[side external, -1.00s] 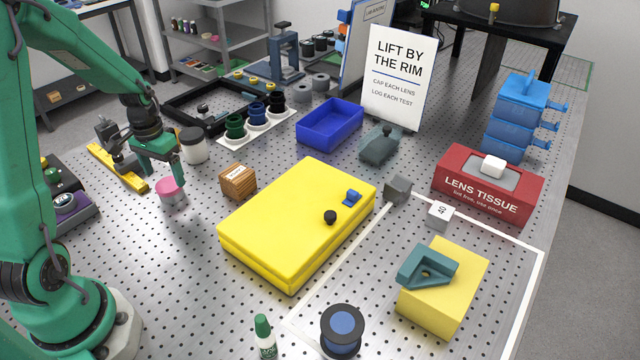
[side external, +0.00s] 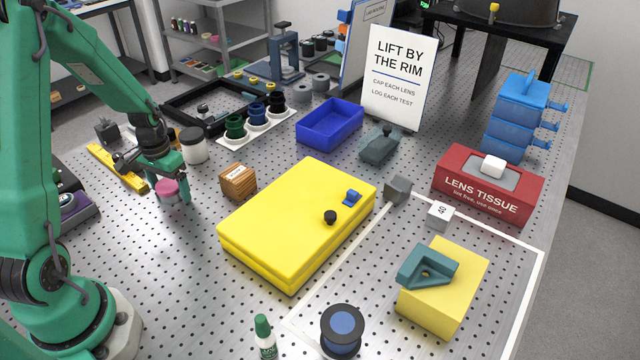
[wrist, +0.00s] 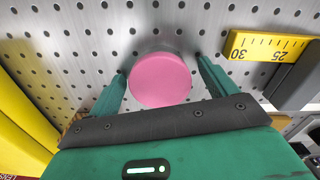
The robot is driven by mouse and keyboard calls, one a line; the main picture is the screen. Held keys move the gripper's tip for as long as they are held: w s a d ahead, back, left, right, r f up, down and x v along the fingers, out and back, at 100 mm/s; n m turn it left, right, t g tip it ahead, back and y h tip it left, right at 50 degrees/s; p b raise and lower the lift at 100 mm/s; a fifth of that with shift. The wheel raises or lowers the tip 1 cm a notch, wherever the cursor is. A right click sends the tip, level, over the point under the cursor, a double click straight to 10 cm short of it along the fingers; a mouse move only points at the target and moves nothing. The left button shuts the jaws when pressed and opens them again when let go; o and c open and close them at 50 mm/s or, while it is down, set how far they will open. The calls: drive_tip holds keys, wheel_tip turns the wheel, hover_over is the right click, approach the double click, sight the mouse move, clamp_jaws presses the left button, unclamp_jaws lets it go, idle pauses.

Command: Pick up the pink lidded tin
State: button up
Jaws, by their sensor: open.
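The pink lidded tin (side external: 167,190) stands on the perforated metal table at the left of the side view, partly hidden by my gripper. In the wrist view its round pink lid (wrist: 160,80) sits between my two green fingers. My gripper (side external: 170,196) is open and lowered around the tin, one finger on each side.
A wooden block (side external: 238,182) and a white jar with a dark lid (side external: 193,146) stand near the tin. A yellow ruler (side external: 117,168) lies behind it to the left. A large yellow case (side external: 290,228) lies to the right. The table in front of the tin is clear.

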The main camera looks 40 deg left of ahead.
sight(169, 183)
drive_tip(key=c, duration=1.1)
drive_tip(key=shift+r, duration=0.2)
drive_tip(key=shift+r, duration=0.45)
wheel_tip(169, 183, up, 3)
drive_tip(key=shift+w+r, duration=0.1)
drive_tip(key=d+r, duration=0.2)
drive_tip(key=d, duration=0.2)
drive_tip(key=d+r, duration=0.2)
drive_tip(key=d, duration=0.1)
drive_tip(key=d+r, duration=0.2)
drive_tip(key=d, duration=0.2)
drive_tip(key=shift+w+d+r, duration=0.1)
drive_tip(key=shift+d+r, duration=0.15)
drive_tip(key=shift+d, duration=0.1)
